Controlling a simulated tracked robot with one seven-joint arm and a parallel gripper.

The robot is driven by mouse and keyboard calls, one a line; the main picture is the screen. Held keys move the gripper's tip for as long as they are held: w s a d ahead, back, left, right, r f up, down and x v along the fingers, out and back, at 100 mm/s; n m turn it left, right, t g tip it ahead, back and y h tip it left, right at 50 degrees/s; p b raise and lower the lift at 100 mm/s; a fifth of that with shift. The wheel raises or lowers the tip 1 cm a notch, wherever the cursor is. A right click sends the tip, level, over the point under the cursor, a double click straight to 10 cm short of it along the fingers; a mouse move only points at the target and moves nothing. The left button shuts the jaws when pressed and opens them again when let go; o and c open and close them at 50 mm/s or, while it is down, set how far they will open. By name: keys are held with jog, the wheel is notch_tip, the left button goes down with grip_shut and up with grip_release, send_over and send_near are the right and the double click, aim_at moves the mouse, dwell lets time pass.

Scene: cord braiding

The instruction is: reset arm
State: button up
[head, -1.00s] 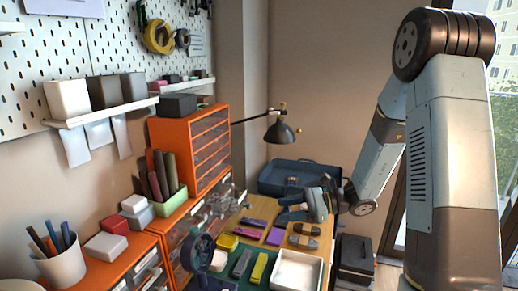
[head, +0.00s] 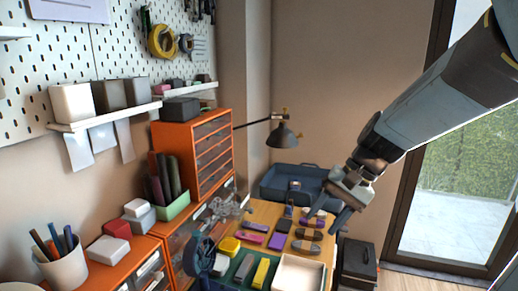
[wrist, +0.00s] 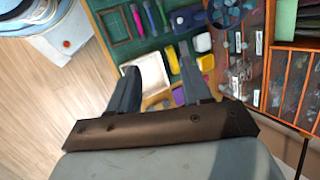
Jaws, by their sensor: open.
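My gripper (head: 326,218) is at the end of my arm, which reaches in from the upper right in the head view. It is open and nothing shows between its fingers. It hangs above the right side of the wooden work table (head: 262,213), in front of the blue toolbox. In the wrist view both dark fingers (wrist: 158,66) are spread apart, with the white tray (wrist: 148,76) beyond them. The white tray also shows at the table's near end in the head view (head: 300,270). No braid or cord can be made out clearly.
Purple, yellow and dark small items lie on the table and the green mat (wrist: 160,39). A blue toolbox (head: 277,184) and a black lamp (head: 283,136) stand behind. Orange drawers (head: 193,152) line the left. A dark cabinet (head: 357,262) stands right; open floor shows beyond.

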jog(key=s+d+r+n+t+h, duration=0.4)
jog(key=s+d+r+t+h, duration=0.2)
jog(key=s+d+r, duration=0.1)
jog(key=shift+d+r+n, duration=0.4)
jog(key=shift+d+r, duration=0.25)
jog(key=shift+d, duration=0.25)
jog(key=shift+c, duration=0.6)
